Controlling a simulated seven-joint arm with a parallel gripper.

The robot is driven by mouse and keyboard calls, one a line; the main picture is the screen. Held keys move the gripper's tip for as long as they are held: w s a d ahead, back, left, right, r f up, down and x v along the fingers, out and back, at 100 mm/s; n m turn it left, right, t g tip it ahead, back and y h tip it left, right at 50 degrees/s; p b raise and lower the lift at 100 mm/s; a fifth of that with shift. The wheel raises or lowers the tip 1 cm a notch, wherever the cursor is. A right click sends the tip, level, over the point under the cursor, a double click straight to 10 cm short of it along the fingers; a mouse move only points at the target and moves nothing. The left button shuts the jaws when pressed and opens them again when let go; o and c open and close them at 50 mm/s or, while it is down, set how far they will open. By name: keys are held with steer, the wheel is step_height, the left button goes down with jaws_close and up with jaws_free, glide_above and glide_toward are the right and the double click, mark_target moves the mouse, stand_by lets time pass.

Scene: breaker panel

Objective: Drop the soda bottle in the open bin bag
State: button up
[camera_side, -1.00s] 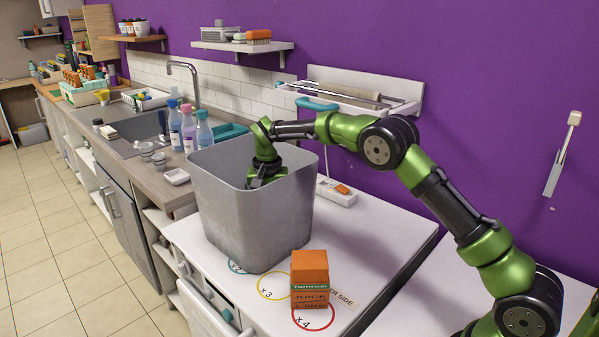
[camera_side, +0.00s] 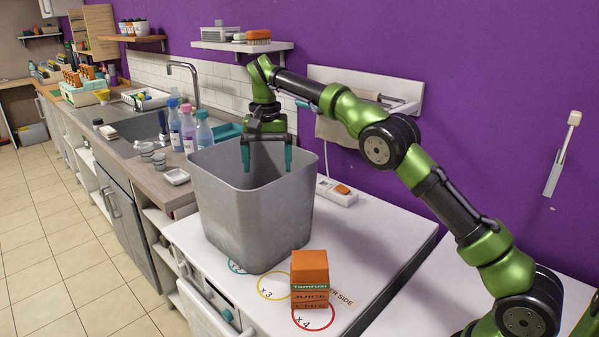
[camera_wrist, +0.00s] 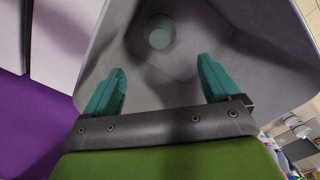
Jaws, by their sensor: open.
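A tall grey square bin (camera_side: 250,215) stands open on the white counter. My gripper (camera_side: 267,157) is at the bin's mouth, pointing down, with its two teal fingers spread apart and nothing between them. In the wrist view my gripper (camera_wrist: 162,72) is open above the bin's inside (camera_wrist: 205,25). A pale green round thing (camera_wrist: 159,35) lies at the bottom of the bin, apart from the fingers; it may be the soda bottle seen end-on, but I cannot tell for sure. No separate bag can be made out.
An orange juice carton (camera_side: 310,277) stands on the counter in front of the bin. A white box with an orange part (camera_side: 338,192) lies behind the bin. A rack (camera_side: 365,90) hangs on the wall.

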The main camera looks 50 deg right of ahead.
steer(key=s+r+n+t+y, duration=0.1)
steer(key=s+r+n+t, duration=0.2)
steer(key=s+r, duration=0.8)
steer(key=s+a+f+t, duration=0.1)
steer(key=s+f, duration=0.2)
steer(key=s, duration=0.4)
steer(key=s+a+f+n+t, duration=0.1)
steer(key=s+f, duration=0.2)
steer(key=s, duration=0.4)
steer(key=s+a+f+n+t+y, duration=0.1)
steer(key=s+f+t, duration=0.1)
steer(key=s, duration=0.5)
steer(key=shift+s+a+f, duration=0.15)
steer(key=shift+f, duration=0.7)
